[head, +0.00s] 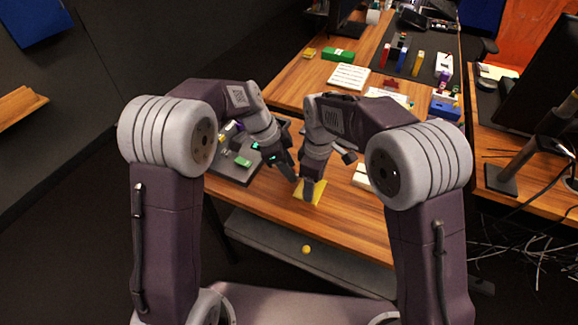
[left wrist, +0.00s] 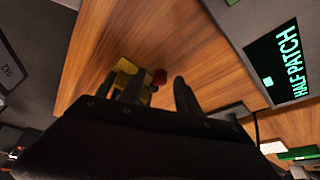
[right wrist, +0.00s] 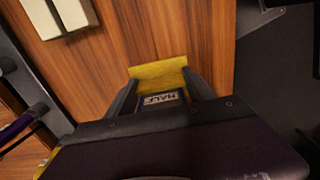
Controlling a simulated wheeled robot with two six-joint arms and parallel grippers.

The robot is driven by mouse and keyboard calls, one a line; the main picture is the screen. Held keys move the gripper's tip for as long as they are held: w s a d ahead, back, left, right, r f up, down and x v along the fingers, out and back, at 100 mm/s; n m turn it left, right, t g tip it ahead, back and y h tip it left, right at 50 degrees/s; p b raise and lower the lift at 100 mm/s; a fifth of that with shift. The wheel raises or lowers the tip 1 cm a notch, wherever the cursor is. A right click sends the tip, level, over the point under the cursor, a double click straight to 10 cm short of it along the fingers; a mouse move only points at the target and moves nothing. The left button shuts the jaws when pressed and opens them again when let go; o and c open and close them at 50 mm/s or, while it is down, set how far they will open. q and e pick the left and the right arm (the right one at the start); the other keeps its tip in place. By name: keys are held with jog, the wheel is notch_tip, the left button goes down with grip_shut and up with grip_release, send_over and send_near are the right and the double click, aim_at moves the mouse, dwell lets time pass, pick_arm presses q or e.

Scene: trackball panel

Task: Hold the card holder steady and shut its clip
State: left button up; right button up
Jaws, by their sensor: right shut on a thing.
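The yellow card holder (head: 318,190) lies on the wooden table near its front edge. My right gripper (head: 308,190) is shut on it. My left gripper (head: 294,178) is just left of the holder. I cannot tell whether the knob belongs to the clip. Fingers hide much of the holder.
A white two-part block (head: 361,178) lies to the right. A yellow ball (head: 306,249) is below the table's front edge.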

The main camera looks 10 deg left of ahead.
pick_arm(q)
grip_shut()
jog(key=n, duration=0.1)
jog(key=s+n+t, duration=0.1)
jog(key=n, duration=0.1)
jog(key=s+n, duration=0.1)
jog(key=shift+d+t+y, duration=0.3)
jog(key=shift+d+t, duration=0.05)
jog(key=shift+t, duration=0.05)
jog(key=shift+o, duration=0.9)
grip_release()
jog(key=v, duration=1.2)
jog(key=shift+w+r, duration=0.1)
jog(key=shift+w, duration=0.05)
